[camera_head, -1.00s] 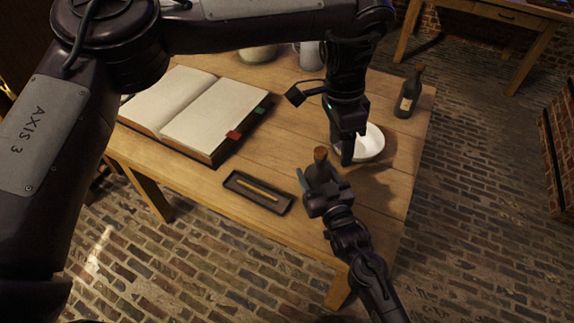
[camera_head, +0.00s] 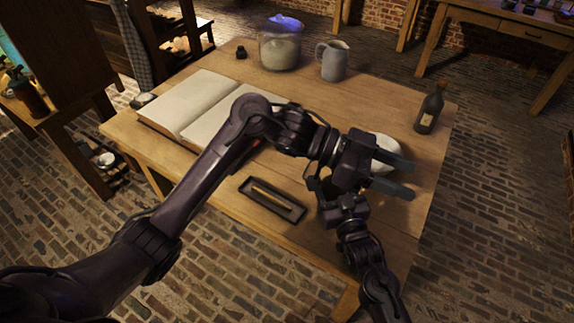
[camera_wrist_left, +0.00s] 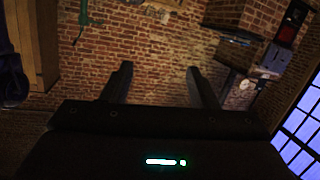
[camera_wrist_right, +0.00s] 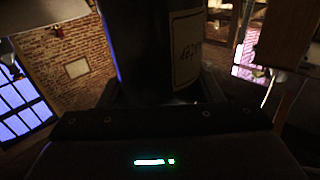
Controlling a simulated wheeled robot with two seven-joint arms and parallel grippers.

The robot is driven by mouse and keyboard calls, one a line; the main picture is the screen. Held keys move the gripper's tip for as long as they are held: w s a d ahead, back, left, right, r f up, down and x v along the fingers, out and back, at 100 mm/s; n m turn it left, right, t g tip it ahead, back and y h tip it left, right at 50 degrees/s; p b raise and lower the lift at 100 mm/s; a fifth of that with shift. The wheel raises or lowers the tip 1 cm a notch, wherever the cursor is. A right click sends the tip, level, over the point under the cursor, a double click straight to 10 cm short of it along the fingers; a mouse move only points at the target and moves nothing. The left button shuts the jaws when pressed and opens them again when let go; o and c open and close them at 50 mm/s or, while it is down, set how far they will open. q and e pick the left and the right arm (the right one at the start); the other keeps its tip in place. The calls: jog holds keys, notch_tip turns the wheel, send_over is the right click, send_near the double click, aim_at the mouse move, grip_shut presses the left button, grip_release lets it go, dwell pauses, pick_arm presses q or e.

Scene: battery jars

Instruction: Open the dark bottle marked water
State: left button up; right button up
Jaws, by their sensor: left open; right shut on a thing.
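A dark bottle (camera_wrist_right: 150,50) with a pale label fills the right wrist view; I cannot read the label's writing surely. My right gripper (camera_wrist_right: 160,92) is shut on this bottle. In the head view my left gripper (camera_head: 406,176) is open and empty, its fingers pointing right across the front of the white bowl. It hides most of the held bottle and its top, so I cannot see the cork now. Only brick wall and furniture show between the left fingers in the left wrist view. A second dark bottle (camera_head: 430,108) with a pale label stands at the table's right edge.
A white bowl (camera_head: 386,146) sits partly behind my left gripper. A tray with a pencil (camera_head: 272,193) lies at the table's front. An open book (camera_head: 205,105) is at left. A grey jug (camera_head: 333,62) and a large jar (camera_head: 280,50) stand at the back.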

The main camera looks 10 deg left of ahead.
pick_arm(q)
jog(key=w+a+f+n+t+y, duration=0.1)
jog(key=w+a+f+n+t, duration=0.15)
jog(key=a, duration=0.45)
jog(key=w+a+f+n+t, duration=0.1)
jog(key=a+f+t, duration=0.25)
jog(key=a, duration=0.25)
jog(key=w+a+f+n+t+y, duration=0.1)
jog(key=a+f+n+t, duration=0.15)
jog(key=a, duration=0.45)
jog(key=shift+m+t, duration=0.35)
jog(key=shift+m, duration=0.05)
jog(key=x, duration=1.1)
jog(key=shift+w+d+r, duration=0.1)
jog(key=shift+w+d, duration=0.05)
jog(key=shift+d, duration=0.25)
jog(key=shift+c, duration=0.4)
grip_shut()
jog(key=shift+r, duration=0.2)
jog(key=shift+r, duration=0.9)
